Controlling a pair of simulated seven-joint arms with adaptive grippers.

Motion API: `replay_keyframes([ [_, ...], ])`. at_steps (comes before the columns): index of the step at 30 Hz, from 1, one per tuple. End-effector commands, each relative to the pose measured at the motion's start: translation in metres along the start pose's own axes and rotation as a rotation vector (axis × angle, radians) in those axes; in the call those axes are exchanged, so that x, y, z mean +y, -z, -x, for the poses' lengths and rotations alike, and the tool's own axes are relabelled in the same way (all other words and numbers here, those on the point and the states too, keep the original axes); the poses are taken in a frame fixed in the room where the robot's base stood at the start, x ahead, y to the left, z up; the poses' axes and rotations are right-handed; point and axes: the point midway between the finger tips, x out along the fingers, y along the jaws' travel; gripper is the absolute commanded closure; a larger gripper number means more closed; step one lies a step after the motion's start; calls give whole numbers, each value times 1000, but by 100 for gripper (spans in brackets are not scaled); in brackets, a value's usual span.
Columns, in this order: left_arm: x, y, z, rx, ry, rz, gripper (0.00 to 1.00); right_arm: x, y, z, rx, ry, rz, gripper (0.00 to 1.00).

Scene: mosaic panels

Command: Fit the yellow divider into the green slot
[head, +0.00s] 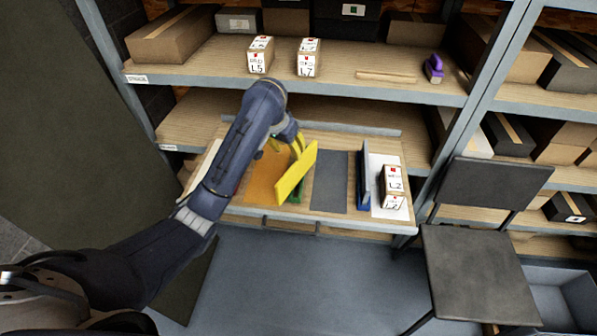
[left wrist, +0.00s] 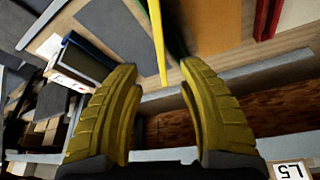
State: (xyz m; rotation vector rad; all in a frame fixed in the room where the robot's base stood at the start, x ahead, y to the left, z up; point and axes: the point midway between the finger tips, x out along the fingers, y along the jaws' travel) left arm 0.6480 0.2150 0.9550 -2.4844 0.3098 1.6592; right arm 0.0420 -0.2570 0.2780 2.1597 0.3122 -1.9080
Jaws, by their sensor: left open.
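The yellow divider (head: 296,174) is an upright thin panel on the sorting board, at the green slot. It shows edge-on in the left wrist view (left wrist: 158,45). A little of the green slot (head: 298,195) shows beside its lower edge; I cannot tell whether the divider is fully seated. My left gripper (head: 297,142) is open at the divider's back upper end. In the left wrist view its two yellow fingers (left wrist: 160,72) are spread on either side of the divider's near end, with gaps. My right gripper is not in view.
An orange mat (head: 262,178) and a grey mat (head: 330,184) flank the divider. The shelf above holds boxes L5 (head: 261,55) and L7 (head: 308,58). A dark chair (head: 475,270) stands front right.

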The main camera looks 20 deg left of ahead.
Motion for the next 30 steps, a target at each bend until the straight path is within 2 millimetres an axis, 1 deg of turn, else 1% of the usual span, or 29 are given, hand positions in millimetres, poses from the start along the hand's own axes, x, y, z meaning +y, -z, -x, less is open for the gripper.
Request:
replay_keyframes([
  [1,2,-1,-8,-3,-4,3,60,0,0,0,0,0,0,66],
  [9,0,-1,-47,-4,-1,2,60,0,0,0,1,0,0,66],
  [15,1,-1,-72,-3,-1,0,60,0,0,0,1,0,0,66],
  [18,0,0,-79,-2,-1,1,60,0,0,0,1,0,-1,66],
  [26,0,-1,-89,-2,0,0,60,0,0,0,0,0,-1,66],
  [30,0,-1,-105,-3,0,1,60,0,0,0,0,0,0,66],
])
